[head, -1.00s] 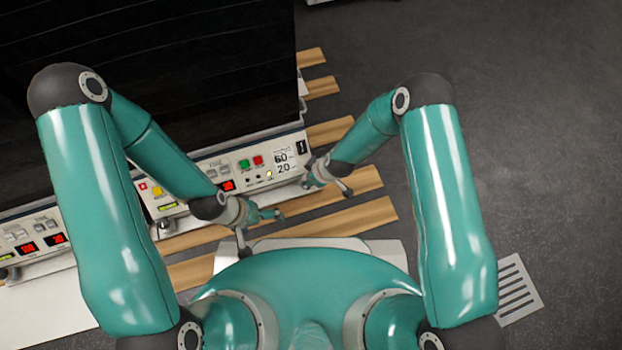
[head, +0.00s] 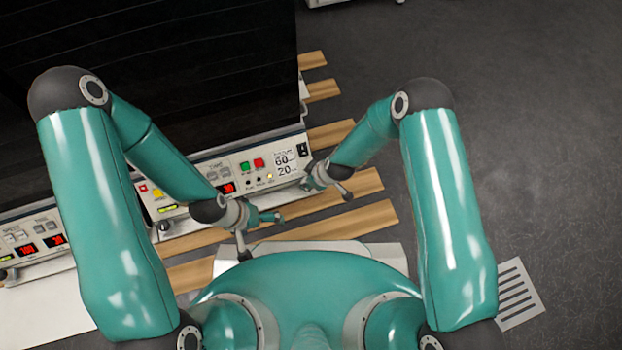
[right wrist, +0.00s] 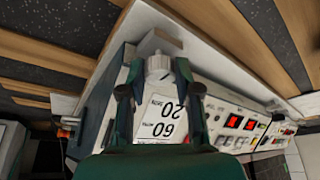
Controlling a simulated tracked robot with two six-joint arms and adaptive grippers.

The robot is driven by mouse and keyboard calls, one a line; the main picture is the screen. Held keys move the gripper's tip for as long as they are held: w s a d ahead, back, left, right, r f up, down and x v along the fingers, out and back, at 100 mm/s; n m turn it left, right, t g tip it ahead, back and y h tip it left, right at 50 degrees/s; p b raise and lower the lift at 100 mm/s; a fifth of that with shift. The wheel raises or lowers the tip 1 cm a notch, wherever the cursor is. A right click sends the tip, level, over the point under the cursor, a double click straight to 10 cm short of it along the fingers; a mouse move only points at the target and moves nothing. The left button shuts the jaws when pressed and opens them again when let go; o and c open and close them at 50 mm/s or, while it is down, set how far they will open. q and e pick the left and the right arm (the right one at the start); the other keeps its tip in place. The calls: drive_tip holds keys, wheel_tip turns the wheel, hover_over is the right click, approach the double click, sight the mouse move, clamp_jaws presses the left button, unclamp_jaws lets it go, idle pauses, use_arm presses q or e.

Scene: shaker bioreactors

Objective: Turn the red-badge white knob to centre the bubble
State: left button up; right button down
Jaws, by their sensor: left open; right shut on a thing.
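A pale knob (right wrist: 157,66) on the front of the bioreactor base sits between the fingers of my right gripper (right wrist: 154,80) in the right wrist view. That gripper is shut on it. In the head view my right gripper (head: 318,182) is at the right end of the control panel (head: 237,177) and hides the knob. My left gripper (head: 262,236) is open and empty, in front of the panel.
The panel carries a green button (head: 244,167), a red button (head: 259,163) and a "60 20" label (head: 285,161). A second panel (head: 35,240) stands at the left. Wooden slats (head: 345,221) lie in front. Grey floor (head: 545,150) is clear at the right.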

drive_tip(key=shift+w+r+m+t+p, duration=0.1)
drive_tip(key=shift+w+m+t+p, duration=0.15)
drive_tip(key=shift+m, duration=0.25)
idle(0.3)
drive_tip(key=m+p, duration=0.1)
drive_tip(key=m, duration=0.1)
drive_tip(key=m+t+h+p, duration=0.1)
drive_tip(key=m, duration=0.1)
drive_tip(key=shift+s+a+m, duration=0.15)
drive_tip(key=shift+m, duration=0.15)
drive_tip(key=m+h+p, duration=0.1)
drive_tip(key=m, duration=0.2)
drive_tip(key=shift+a+t+h, duration=0.15)
drive_tip(key=shift+t+h, duration=0.2)
drive_tip(key=shift+h, duration=0.05)
drive_tip(key=shift+m+h+p, duration=0.5)
drive_tip(key=shift+m+h, duration=0.2)
drive_tip(key=shift+m, duration=1.4)
drive_tip(key=shift+a, duration=0.1)
drive_tip(key=c, duration=1.1)
unclamp_jaws()
drive_tip(key=shift+s, duration=0.1)
